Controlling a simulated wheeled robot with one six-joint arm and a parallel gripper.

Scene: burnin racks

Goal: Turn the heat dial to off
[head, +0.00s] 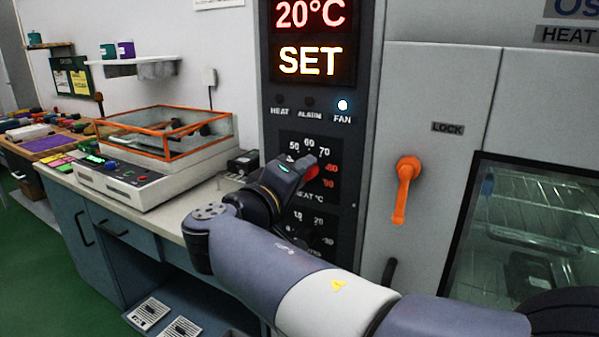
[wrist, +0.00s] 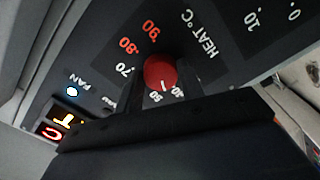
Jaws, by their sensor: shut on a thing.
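The heat dial is a red round knob (wrist: 160,71) on the black "HEAT °C" scale plate (wrist: 220,62), between my gripper's two dark fingers (wrist: 161,82). A short white line on the knob points toward the low numbers, near 50. The scale shows 70, 80 and 90 in the wrist view; an off mark is not readable. In the head view my gripper (head: 307,172) is at the panel, shut on the knob, and only a red bit of the knob (head: 316,180) shows beside it.
The display (head: 309,40) reads 20°C and SET. The FAN lamp (head: 343,105) is lit; the HEAT and ALARM lamps look dark. A second scale (head: 318,222) lies below, partly hidden by my arm. An orange LOCK handle (head: 405,188) is to the right. A counter with a glass-lidded box (head: 178,135) is left.

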